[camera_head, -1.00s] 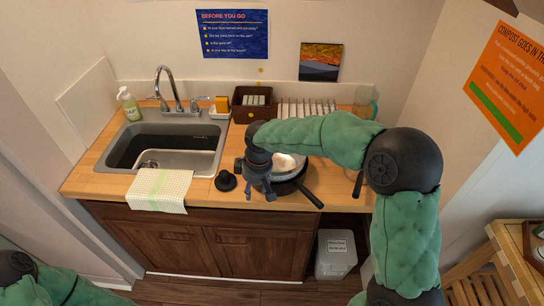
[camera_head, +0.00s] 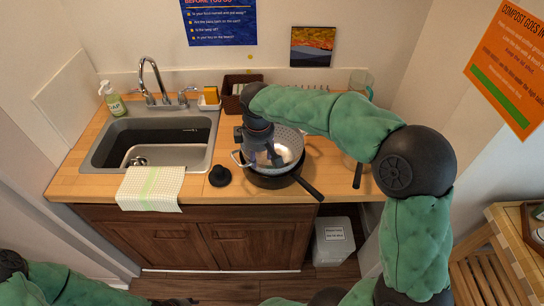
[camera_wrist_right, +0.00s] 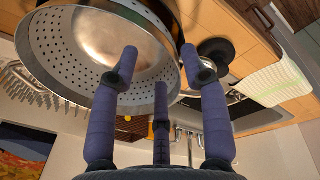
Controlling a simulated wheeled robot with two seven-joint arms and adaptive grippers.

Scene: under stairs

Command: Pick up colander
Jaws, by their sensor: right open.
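The colander (camera_head: 293,141) is a grey metal bowl with small holes and a side handle. It sits in or on a black pan (camera_head: 270,182) on the wooden counter. My right gripper (camera_head: 270,160) is open over the colander's left part and hides some of it. In the right wrist view the colander (camera_wrist_right: 58,48) fills the upper left, and the spread fingers of my right gripper (camera_wrist_right: 160,62) reach to its rim. I cannot tell whether they touch it. My left gripper (camera_head: 180,301) barely shows at the bottom edge, so its jaws cannot be read.
A black knobbed lid (camera_head: 220,176) lies left of the pan. The sink (camera_head: 115,150) with a draped towel (camera_head: 150,188) is further left. A brown basket (camera_head: 232,104), a dish rack (camera_head: 310,88) and a glass jug (camera_head: 362,82) stand behind. The pan handle (camera_head: 309,189) points front right.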

